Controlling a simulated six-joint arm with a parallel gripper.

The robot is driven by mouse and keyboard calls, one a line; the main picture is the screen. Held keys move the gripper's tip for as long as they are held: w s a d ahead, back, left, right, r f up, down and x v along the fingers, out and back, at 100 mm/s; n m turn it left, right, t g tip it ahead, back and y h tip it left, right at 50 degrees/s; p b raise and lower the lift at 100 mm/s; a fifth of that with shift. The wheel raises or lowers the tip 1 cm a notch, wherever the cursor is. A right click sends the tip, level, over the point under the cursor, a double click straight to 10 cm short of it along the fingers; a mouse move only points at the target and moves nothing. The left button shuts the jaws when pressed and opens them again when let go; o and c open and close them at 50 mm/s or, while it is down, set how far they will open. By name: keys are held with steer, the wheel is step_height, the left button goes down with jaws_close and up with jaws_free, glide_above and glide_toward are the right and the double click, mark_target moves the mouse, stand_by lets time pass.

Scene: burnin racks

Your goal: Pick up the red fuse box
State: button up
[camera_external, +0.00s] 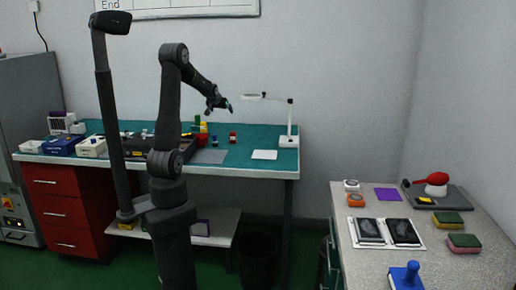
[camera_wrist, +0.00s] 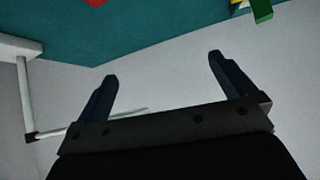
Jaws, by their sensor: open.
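A small red box (camera_external: 232,137), which I take to be the fuse box, stands on the green mat of the workbench, below and slightly right of my gripper (camera_external: 220,105) in the external view. A red shape (camera_wrist: 95,2), probably the same box, is cut off by the top edge of the wrist view. My gripper also shows in the wrist view (camera_wrist: 163,67), with its two fingers apart and nothing between them. It hangs in the air above the bench, clear of the box.
A small blue item (camera_external: 214,141) and green and yellow blocks (camera_external: 199,125) stand left of the red box. A magnifier lamp (camera_external: 289,140) and a white sheet (camera_external: 264,155) are to its right. A side table (camera_external: 440,275) holds phones and sponges.

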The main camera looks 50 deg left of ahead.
mark_target(234, 136)
stand_by(0.4)
steer(key=c, duration=0.9)
steer(key=w+d+f+m+g+h, duration=0.1)
steer(key=w+f+m+h, duration=0.1)
steer(key=f+m, duration=0.3)
steer(key=w+d+f+m+g+h, duration=0.1)
steer(key=d+f+m+h, duration=0.1)
steer(key=f+m+h, duration=0.2)
steer(key=w+d+f+m+g+h, duration=0.1)
steer(key=w+f+m+g+h, duration=0.1)
steer(key=f+m, duration=0.4)
steer(key=shift+w+d+f+h, duration=0.15)
steer(key=shift+f+h, duration=0.1)
steer(key=shift+f, duration=0.1)
steer(key=shift+w+d+f+h, duration=0.1)
steer(key=shift+w+f+h, duration=0.05)
steer(key=shift+f+h, duration=0.15)
